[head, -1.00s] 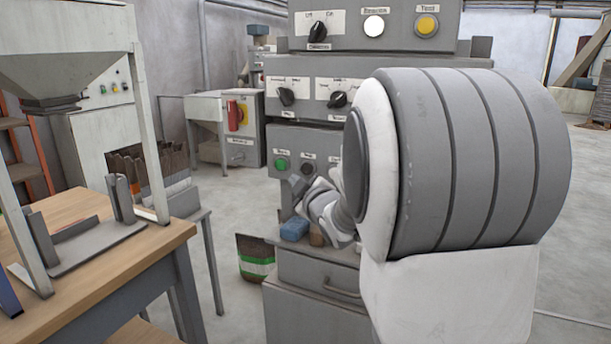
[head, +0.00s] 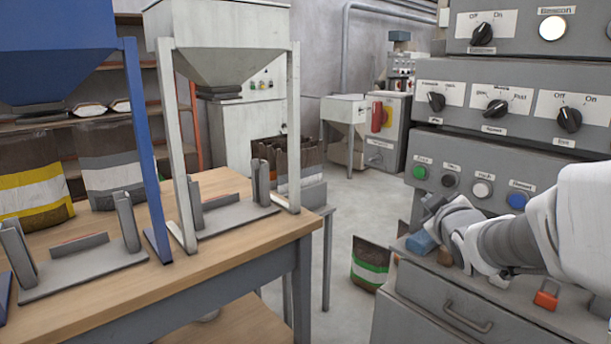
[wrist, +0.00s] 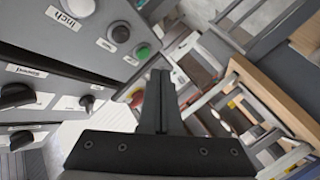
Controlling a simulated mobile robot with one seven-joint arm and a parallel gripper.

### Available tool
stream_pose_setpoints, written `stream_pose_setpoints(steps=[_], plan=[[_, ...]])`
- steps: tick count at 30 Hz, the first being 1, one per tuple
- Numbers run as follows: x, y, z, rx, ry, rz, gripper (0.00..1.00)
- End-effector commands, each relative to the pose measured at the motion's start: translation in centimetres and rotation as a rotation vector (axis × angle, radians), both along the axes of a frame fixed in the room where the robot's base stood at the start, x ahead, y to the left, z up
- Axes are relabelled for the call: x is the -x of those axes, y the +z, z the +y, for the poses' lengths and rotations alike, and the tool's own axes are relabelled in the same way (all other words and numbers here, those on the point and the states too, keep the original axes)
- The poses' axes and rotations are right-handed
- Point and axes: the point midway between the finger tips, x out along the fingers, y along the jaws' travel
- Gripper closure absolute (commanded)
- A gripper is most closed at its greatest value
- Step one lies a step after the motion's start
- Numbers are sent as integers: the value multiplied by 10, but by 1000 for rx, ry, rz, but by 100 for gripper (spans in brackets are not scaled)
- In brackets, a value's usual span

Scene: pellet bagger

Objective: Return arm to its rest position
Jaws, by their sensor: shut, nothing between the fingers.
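My gripper (wrist: 158,88) shows in the wrist view as two dark fingers pressed together, with nothing between them. It points past the control panel toward the floor and the wooden bench. In the head view my arm reaches in from the right edge, and its wrist end is in front of the lower row of buttons on the grey control panel (head: 462,165). The fingertips are hard to make out there. In the wrist view the green button (wrist: 143,51) lies just above and left of the fingers, apart from them.
A wooden bench (head: 222,184) with blue and white hopper frames stands at left. A blue block (head: 421,243) and an orange padlock-like item (head: 545,299) rest on the cabinet ledge. A green-striped bag (head: 370,268) stands on the floor.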

Motion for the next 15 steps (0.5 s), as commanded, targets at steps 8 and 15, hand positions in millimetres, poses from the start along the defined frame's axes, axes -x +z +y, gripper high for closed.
stream_pose_setpoints(steps=[8, 15], plan=[[81, -19, 44, -290, -121, 249, 100], [172, -50, 91, -516, -216, 501, 100]])
